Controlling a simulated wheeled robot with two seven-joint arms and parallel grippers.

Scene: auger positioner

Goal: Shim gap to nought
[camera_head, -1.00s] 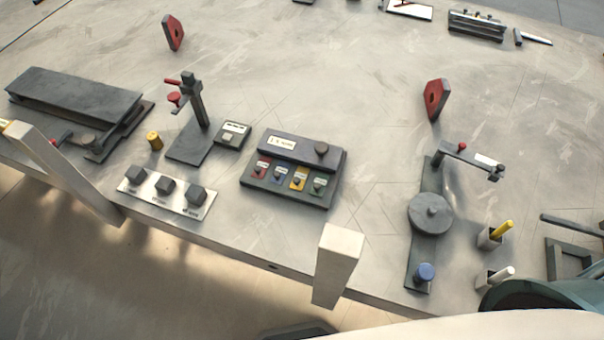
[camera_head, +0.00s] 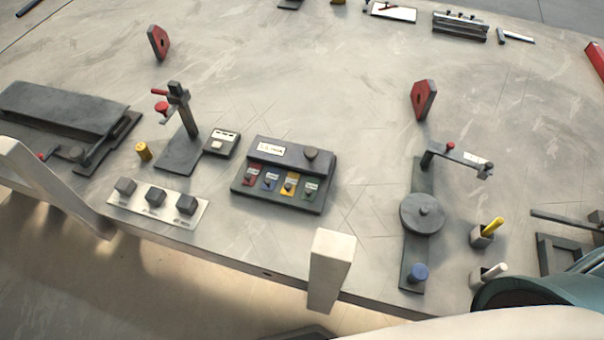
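A light plate (camera_head: 155,217) with three dark cube-shaped blocks (camera_head: 156,196) lies along the table's front edge at left; its labels are too small to read. Behind it stands a dark upright stand (camera_head: 188,121) with red parts, beside a small box with a pale label (camera_head: 221,143). A dark panel (camera_head: 285,172) with a pale display and several coloured, knobbed fields sits in the centre. I cannot tell where the gap is.
A long dark bench device (camera_head: 65,108) is at far left, near a small yellow cylinder (camera_head: 143,151). Red plates (camera_head: 158,42) and (camera_head: 423,100) stand farther back. Holders with a yellow marker (camera_head: 491,227) and a white one (camera_head: 495,269) are at right.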

